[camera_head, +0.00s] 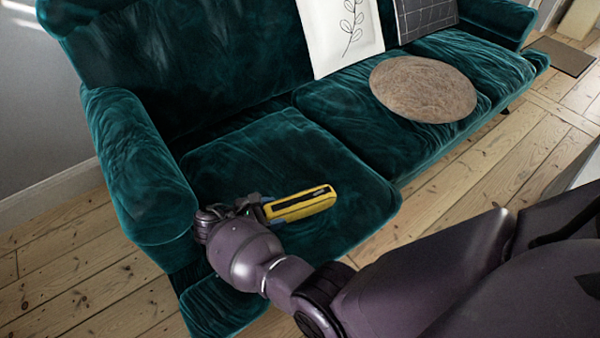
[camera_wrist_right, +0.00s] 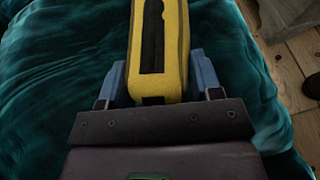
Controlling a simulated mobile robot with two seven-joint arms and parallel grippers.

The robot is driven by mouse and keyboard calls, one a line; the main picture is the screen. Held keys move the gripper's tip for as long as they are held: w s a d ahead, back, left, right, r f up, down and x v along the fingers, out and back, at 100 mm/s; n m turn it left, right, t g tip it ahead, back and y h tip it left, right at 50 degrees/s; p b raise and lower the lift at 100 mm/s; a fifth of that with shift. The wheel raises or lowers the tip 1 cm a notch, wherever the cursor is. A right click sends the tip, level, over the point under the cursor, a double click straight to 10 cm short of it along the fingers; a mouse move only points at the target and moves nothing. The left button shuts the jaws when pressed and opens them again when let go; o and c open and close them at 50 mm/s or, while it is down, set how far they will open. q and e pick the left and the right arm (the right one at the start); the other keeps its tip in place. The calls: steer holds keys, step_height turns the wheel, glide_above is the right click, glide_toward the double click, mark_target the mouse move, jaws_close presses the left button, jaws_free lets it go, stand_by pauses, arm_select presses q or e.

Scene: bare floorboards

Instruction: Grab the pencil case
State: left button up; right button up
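The yellow pencil case (camera_head: 300,203), with a dark strip along its top, is at the teal sofa's near left seat. In the right wrist view the pencil case (camera_wrist_right: 158,45) extends away from the gripper, its far end cut off by the frame. My right gripper (camera_head: 258,209) is at the case's left end in the head view. In the wrist view its blue fingers (camera_wrist_right: 157,78) lie against both sides of the case, with no clear gap. Whether the case rests on the seat or is slightly raised, I cannot tell. My left gripper is out of view.
The teal sofa (camera_head: 235,165) has an armrest (camera_head: 135,160) just left of my right gripper. A round brown cushion (camera_head: 423,89), a white leaf-print cushion (camera_head: 340,35) and a dark grid cushion (camera_head: 425,15) are farther right. Bare floorboards (camera_head: 480,175) lie in front.

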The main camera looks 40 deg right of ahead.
steer(key=shift+c, duration=1.2)
